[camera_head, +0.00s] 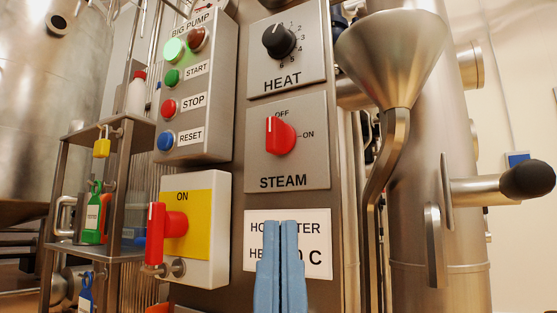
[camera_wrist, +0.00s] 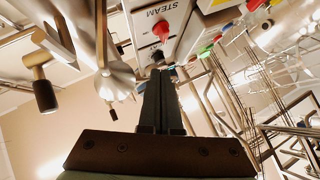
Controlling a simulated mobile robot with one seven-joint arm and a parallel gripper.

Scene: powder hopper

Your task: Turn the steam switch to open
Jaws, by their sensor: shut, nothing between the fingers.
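The steam switch (camera_head: 280,136) is a red knob on a grey plate marked STEAM, with OFF above it and ON to its right. Its white line points up, toward OFF. My gripper (camera_head: 281,224) shows as two blue fingers pressed together, below the STEAM plate and in front of a white label. Nothing is between the fingers. In the wrist view the red steam knob (camera_wrist: 161,31) is just past the fingertips (camera_wrist: 160,72), with the STEAM lettering above it. The gap between fingertips and knob is hard to judge, but they look apart.
A black HEAT dial (camera_head: 278,41) sits above the steam plate. A button box (camera_head: 197,82) and a yellow panel with a red ON switch (camera_head: 168,224) are to the left. A metal funnel (camera_head: 392,55) and a black-ended handle (camera_head: 526,180) stand to the right.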

